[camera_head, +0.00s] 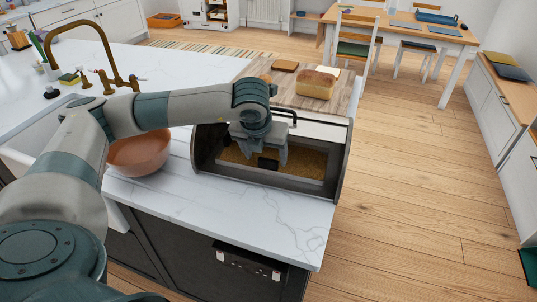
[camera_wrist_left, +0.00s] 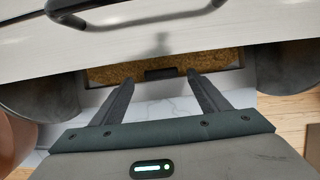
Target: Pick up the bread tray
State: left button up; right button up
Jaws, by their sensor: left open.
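The bread tray (camera_head: 308,164) shows as a brown, crumb-textured surface with a dark front handle (camera_head: 268,164), inside the open front of a bread box (camera_head: 340,170) on the counter. In the left wrist view, the tray (camera_wrist_left: 112,74) and its handle (camera_wrist_left: 160,74) show beyond my fingertips. My left gripper (camera_head: 261,155) is open and points down at the box's front opening. In the left wrist view, the handle appears between the fingertips (camera_wrist_left: 161,79) and looks apart from them. Most of the tray is hidden by the box and gripper. My right gripper is not in view.
A terracotta bowl (camera_head: 140,155) stands left of the box. A brass tap (camera_head: 108,55) rises farther left. The white counter (camera_head: 285,222) is clear in front.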

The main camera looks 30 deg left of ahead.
aim_at(268, 159)
pick_arm(q)
jog(key=x, duration=0.1)
jog(key=p+x, duration=0.1)
jog(key=x, duration=0.1)
jog(key=shift+w+r, duration=0.2)
jog(key=shift+w, duration=0.1)
jog(key=shift+w+f+p, duration=0.15)
jog(key=shift+f+p, duration=0.15)
jog(key=shift+f, duration=0.15)
jog(key=c, duration=1.3)
